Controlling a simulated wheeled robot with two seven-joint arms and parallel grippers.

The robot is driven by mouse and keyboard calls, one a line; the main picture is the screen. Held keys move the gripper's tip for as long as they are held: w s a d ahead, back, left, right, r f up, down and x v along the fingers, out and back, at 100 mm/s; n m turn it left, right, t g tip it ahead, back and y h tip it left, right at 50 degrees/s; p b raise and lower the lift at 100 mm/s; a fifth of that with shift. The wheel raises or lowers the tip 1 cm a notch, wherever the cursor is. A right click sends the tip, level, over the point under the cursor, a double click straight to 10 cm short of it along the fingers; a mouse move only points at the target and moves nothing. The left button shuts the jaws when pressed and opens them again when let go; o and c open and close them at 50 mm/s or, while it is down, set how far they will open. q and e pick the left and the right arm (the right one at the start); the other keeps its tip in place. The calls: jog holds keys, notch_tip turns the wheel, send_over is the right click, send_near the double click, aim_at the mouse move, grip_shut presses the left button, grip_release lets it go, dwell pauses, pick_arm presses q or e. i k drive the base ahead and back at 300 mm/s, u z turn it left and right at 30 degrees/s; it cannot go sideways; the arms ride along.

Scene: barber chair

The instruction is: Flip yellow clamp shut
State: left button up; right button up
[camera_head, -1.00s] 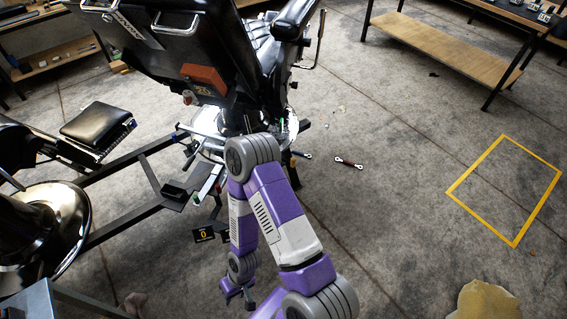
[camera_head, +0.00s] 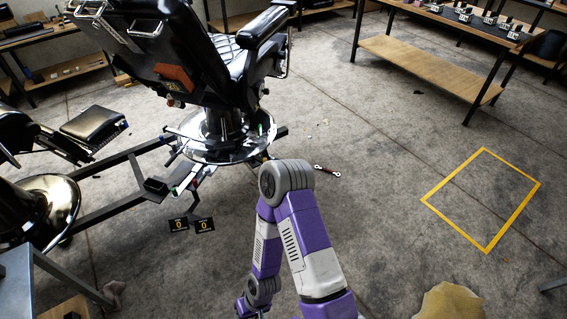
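I cannot make out a yellow clamp in this view. The black barber chair (camera_head: 185,62) stands at upper left on a round chrome base (camera_head: 225,148), with a dark metal frame (camera_head: 130,192) around its lower left. My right arm, purple and grey, rises from the bottom edge and bends down at its elbow. My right gripper (camera_head: 245,310) is low at the bottom edge, partly cut off, in front of the chair base and apart from it. Its fingers are too small and dark to read. My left gripper is not in view.
Two small black signs reading 0 (camera_head: 179,225) stand by the frame. A yellow floor outline (camera_head: 460,230) and a tan cloth (camera_head: 448,303) are at right. A workbench (camera_head: 430,65) stands upper right. The middle-right floor is mostly clear.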

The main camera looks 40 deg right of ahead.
aim_at(253, 158)
jog(key=z, duration=1.15)
jog(key=i, duration=0.5)
jog(key=z, duration=0.7)
jog(key=i, duration=0.85)
jog(key=z, duration=0.4)
jog(key=i, duration=1.05)
jog(key=u, duration=1.2)
jog(key=i, duration=0.4)
jog(key=u, duration=0.35)
